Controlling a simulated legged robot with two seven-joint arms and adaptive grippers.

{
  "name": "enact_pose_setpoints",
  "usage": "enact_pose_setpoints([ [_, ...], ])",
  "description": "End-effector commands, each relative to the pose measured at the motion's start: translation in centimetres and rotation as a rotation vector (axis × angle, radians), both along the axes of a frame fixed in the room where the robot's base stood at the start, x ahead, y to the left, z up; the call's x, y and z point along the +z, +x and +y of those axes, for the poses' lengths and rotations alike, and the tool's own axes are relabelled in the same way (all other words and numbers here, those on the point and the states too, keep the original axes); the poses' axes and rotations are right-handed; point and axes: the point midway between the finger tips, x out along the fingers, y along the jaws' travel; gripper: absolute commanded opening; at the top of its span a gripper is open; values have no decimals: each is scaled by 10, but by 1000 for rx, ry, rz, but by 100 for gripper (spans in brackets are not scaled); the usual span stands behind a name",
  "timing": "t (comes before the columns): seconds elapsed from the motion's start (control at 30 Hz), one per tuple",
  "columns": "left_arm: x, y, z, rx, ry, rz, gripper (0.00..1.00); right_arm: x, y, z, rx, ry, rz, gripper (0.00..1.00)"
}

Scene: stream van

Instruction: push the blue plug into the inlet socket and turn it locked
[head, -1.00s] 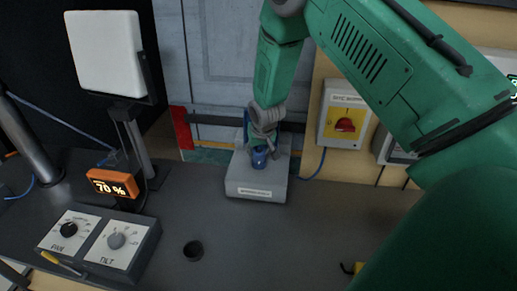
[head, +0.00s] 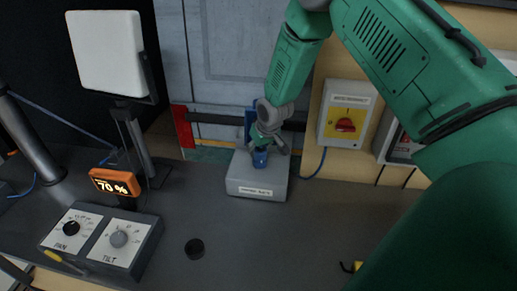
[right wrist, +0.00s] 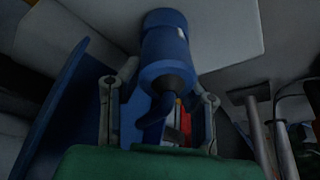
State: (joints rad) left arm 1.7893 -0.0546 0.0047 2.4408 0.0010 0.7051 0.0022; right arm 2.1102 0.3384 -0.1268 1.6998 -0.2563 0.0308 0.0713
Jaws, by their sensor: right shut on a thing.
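The blue plug (head: 260,159) stands at the top of a grey box with a white label (head: 240,181) on the worktop. In the right wrist view the plug (right wrist: 166,48) has its far end against a pale surface, and its dark cable end points toward me. My right gripper (head: 266,146) is shut on the plug from above, tilted, with one finger on each side. The inlet socket is hidden under the plug, so I cannot tell how deep the plug sits or whether it is turned.
A red rotary switch on a yellow plate (head: 346,124) is on the wall to the right. An orange 70 % display (head: 115,182) and a PAN/TILT knob box (head: 101,240) stand left. The worktop between is mostly clear.

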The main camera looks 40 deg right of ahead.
Motion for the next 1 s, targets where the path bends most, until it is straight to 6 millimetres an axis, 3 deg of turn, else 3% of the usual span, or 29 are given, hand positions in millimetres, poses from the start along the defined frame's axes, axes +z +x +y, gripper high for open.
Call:
enact_pose_setpoints([
  [0.03, 1, 0, 0, 0, 0, 0, 70, -9, -11, 6, 32, 16, 31, 0],
  [0.23, 4, 0, 0, 0, 0, 0, 70, -8, -11, 7, 226, 17, 28, 0],
  [0.47, 4, 0, 0, 0, 0, 0, 70, -8, -12, 7, 262, 9, 30, 0],
  [0.5, 4, 0, 0, 0, 0, 0, 70, -8, -12, 7, 260, 9, 30, 28],
  [0.57, 4, 0, 0, 0, 0, 0, 70, -8, -12, 7, 260, 9, 30, 49],
  [1.0, 5, -3, 0, 0, 0, -2, 70, -7, -7, 1, 254, 10, 20, 49],
])
